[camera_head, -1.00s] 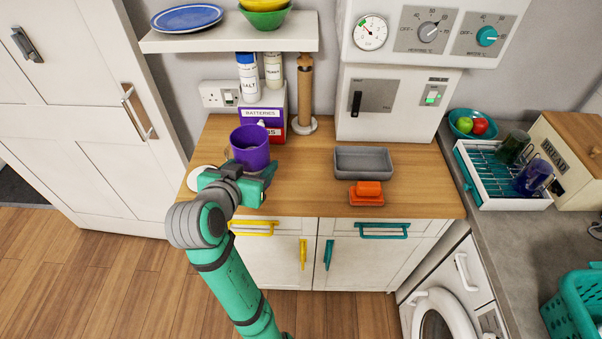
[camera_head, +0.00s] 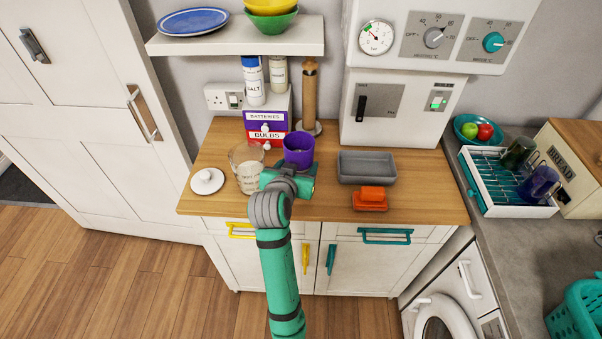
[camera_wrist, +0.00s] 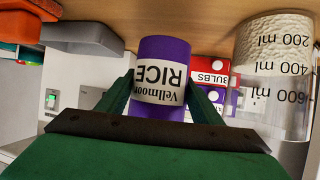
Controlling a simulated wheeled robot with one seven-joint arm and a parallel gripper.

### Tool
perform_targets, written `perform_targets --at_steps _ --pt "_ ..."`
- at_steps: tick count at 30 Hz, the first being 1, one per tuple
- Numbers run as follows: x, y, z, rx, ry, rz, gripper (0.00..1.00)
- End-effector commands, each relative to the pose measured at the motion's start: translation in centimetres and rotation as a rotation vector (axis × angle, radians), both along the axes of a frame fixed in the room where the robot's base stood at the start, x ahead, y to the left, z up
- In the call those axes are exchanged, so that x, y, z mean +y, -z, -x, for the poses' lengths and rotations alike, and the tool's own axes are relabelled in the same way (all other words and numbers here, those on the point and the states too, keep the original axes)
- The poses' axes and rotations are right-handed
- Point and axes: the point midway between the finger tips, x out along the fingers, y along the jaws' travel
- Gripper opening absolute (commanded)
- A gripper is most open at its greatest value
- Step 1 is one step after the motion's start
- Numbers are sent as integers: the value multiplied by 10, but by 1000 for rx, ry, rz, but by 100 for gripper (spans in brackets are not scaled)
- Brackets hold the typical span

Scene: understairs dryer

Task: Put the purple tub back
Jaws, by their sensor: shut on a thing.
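The purple tub (camera_head: 298,148) is upright and open-topped over the wooden counter, between the glass jug and the grey tray. My gripper (camera_head: 294,166) is shut on it from the front. In the wrist view, which is upside down, the tub (camera_wrist: 161,52) shows a white label reading "Vellmoor RICE", with a finger on each side. I cannot tell whether its base touches the counter. A white round lid with a knob (camera_head: 207,181) lies on the counter at the left.
A measuring jug (camera_head: 247,172) stands close left of the tub. The drawer box (camera_head: 265,127) and a wooden roll holder (camera_head: 310,95) are behind. A grey tray (camera_head: 366,168) and an orange block on a dish (camera_head: 371,198) are right. A shelf (camera_head: 235,37) overhangs the back.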

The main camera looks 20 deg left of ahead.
Motion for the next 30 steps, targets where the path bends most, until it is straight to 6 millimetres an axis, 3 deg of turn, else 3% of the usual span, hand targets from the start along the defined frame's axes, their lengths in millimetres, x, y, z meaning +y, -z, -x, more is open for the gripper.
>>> perform_targets --at_steps 12,24,25,27,30 --pt "-4 39 -7 -1 0 0 17" --pt "-4 42 -8 -2 0 0 17" --pt "-4 44 -7 0 0 0 62" --pt "-4 43 -7 0 0 0 78" --pt "-4 43 -7 0 0 0 78"
